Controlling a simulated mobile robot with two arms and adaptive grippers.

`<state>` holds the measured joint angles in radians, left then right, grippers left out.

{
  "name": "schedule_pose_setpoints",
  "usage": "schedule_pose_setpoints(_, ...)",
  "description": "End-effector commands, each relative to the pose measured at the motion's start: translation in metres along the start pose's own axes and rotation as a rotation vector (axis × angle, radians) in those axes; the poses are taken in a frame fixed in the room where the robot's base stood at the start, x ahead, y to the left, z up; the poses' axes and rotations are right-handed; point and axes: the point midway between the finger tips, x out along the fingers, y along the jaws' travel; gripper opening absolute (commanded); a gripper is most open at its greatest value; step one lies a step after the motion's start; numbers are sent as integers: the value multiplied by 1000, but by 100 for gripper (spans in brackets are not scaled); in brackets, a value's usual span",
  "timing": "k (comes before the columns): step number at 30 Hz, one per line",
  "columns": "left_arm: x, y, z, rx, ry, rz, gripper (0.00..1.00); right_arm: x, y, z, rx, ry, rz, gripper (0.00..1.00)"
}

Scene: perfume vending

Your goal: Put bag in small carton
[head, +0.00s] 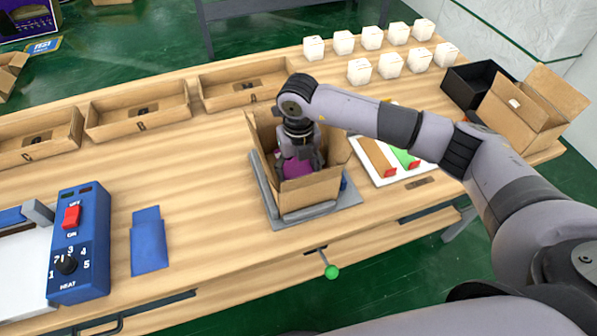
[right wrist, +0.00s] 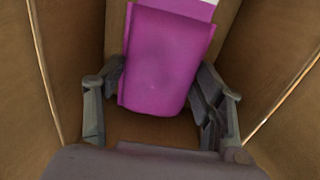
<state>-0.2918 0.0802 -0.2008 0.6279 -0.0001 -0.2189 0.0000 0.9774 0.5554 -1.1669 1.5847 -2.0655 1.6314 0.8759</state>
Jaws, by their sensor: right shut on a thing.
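The small carton (head: 308,193) stands open on a grey plate in the middle of the table, its flaps up. My right gripper (head: 299,168) reaches down into it from above. It is shut on the purple bag (head: 292,168), which is inside the carton's walls. In the right wrist view the bag (right wrist: 165,60) sits between the two fingers (right wrist: 162,100), with brown cardboard walls on both sides and bare cardboard below. I cannot tell whether the bag touches the carton's floor. My left gripper is not in view.
Shallow wooden trays (head: 137,108) line the back left. Several white boxes (head: 372,38) stand at the back right, near a black box (head: 470,84) and another open carton (head: 530,108). A blue heat sealer (head: 80,240) and a blue pouch (head: 149,240) lie at the left front.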

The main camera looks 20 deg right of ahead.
Motion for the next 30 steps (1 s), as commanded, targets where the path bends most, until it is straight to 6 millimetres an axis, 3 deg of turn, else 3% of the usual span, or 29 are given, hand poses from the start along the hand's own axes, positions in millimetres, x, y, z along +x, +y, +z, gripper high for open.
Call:
schedule_pose_setpoints(5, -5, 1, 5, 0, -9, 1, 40, 23, 0, 0, 1, 1, -1, 33)
schedule_pose_setpoints(15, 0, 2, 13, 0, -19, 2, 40, 28, 0, 0, 0, 0, 0, 33)
schedule_pose_setpoints(16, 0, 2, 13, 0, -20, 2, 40, 28, 0, 0, 0, 0, -1, 64)
schedule_pose_setpoints(25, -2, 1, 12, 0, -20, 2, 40, 27, 0, 0, 1, 0, -1, 83)
schedule_pose_setpoints(30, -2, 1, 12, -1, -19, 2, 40, 27, 0, 0, 1, 0, -1, 83)
